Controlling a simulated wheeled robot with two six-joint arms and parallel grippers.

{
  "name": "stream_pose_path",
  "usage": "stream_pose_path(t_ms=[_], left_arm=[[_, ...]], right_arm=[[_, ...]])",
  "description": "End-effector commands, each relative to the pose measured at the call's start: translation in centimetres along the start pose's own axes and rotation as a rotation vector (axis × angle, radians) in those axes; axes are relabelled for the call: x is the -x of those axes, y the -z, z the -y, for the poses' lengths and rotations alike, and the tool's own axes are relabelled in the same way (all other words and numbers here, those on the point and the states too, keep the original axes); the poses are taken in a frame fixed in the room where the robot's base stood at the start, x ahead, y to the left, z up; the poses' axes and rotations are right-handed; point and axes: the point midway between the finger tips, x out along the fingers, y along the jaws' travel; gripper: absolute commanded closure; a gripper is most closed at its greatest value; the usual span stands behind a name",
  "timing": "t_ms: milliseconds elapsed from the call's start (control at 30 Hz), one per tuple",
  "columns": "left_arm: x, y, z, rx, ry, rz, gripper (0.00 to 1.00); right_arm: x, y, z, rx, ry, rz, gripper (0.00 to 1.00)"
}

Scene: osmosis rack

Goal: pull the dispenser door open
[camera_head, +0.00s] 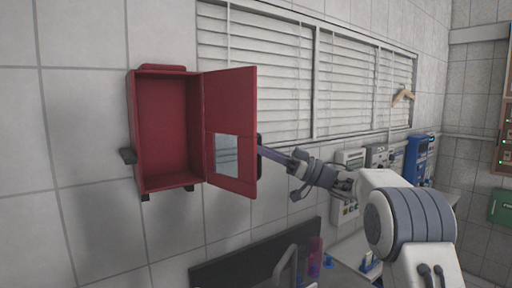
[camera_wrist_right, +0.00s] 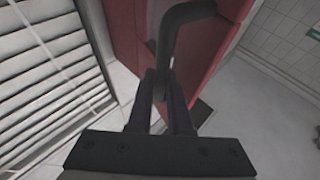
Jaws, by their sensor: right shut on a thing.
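The red dispenser (camera_head: 165,130) is mounted on the tiled wall, and its inside looks empty. Its red door (camera_head: 229,105), with a small window (camera_head: 226,155), stands wide open, swung out to the right. A dark handle (camera_head: 259,158) is on the door's far side and shows as a black bar (camera_wrist_right: 186,14) in the right wrist view. My right gripper (camera_head: 268,152) is at this handle from the right, and its purple fingers (camera_wrist_right: 163,92) are shut on the bar. My left gripper is not in view.
A blinded window (camera_head: 265,60) is behind the door and arm. Wall-mounted devices (camera_head: 375,157) and a blue unit (camera_head: 419,158) stand to the right. Below are a dark panel (camera_head: 235,265), a faucet (camera_head: 287,265) and a purple bottle (camera_head: 315,257). A wooden hanger (camera_head: 403,96) hangs at the right.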

Motion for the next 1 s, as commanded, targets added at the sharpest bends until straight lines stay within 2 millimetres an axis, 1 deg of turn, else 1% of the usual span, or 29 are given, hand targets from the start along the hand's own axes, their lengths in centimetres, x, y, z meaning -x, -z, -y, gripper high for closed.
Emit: stream_pose_path(t_ms=[33, 533, 567, 600, 633, 933, 1000], left_arm=[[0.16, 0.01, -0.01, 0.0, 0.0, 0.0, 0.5], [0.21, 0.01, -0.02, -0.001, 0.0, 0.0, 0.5], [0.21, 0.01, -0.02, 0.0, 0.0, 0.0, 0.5], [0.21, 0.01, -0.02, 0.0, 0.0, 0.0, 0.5], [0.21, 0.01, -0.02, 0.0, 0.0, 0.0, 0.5], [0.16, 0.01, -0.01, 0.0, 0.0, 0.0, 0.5], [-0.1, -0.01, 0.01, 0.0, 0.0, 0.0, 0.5]], right_arm=[[-0.05, 0.21, -0.01, -0.001, 0.01, -0.003, 1.0], [-0.28, 0.09, 0.12, -0.01, 0.033, -0.003, 1.0], [-0.28, 0.09, 0.12, -0.01, 0.032, -0.003, 0.75], [-0.26, 0.1, 0.11, -0.01, 0.032, -0.003, 0.6], [-0.24, 0.1, 0.11, -0.01, 0.032, -0.003, 0.53], [0.13, 0.09, 0.02, -0.01, 0.027, -0.001, 0.53], [0.47, -0.01, -0.01, -0.01, 0.026, -0.001, 0.53]])
